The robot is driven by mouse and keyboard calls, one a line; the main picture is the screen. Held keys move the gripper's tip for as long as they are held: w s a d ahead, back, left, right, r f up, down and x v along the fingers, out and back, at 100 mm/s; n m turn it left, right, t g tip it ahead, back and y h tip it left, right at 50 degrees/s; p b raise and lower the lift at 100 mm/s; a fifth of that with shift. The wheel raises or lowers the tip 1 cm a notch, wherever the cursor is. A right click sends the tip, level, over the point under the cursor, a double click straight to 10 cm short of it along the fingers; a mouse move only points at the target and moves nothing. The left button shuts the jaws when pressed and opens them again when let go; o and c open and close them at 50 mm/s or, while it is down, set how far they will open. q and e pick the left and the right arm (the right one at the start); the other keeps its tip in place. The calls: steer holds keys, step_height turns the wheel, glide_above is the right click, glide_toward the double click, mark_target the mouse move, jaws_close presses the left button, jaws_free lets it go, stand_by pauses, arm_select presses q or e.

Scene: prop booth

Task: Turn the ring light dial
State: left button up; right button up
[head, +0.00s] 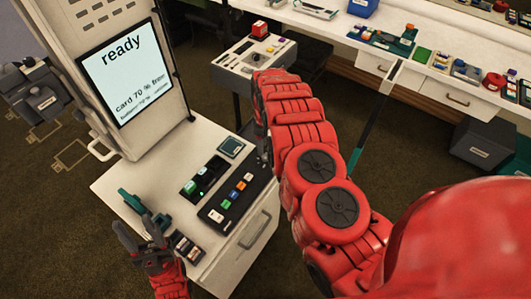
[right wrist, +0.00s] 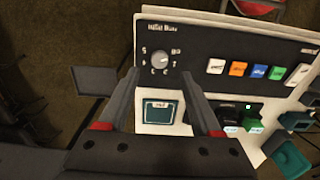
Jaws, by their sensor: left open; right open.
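The dial (right wrist: 160,60) is a small round grey knob with letter marks around it, on a dark panel (right wrist: 215,48) with a row of coloured buttons. In the right wrist view my open right gripper (right wrist: 160,76) has its two fingertips to either side of and just below the dial; I cannot tell if they touch the panel. In the head view the panel (head: 222,216) lies on a white counter; the dial is hidden behind my red right arm, and the right gripper (head: 262,138) is mostly hidden. My left gripper (head: 143,238) is open and empty at the counter's left edge.
A screen (head: 124,70) reading "ready" stands at the counter's back. A small teal-screened device (head: 231,147) and a dark tray with green and white pieces (head: 203,177) lie near the panel. A long bench (head: 400,72) with several props runs along the back right.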

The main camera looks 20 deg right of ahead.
mark_target(265, 156)
step_height(265, 156, down, 5)
steer(key=shift+d+r, duration=0.1)
steer(key=shift+r, duration=0.1)
steer(key=shift+f+b, duration=0.3)
steer(key=shift+f, duration=0.7)
steer(key=shift+c, duration=0.3)
jaws_close()
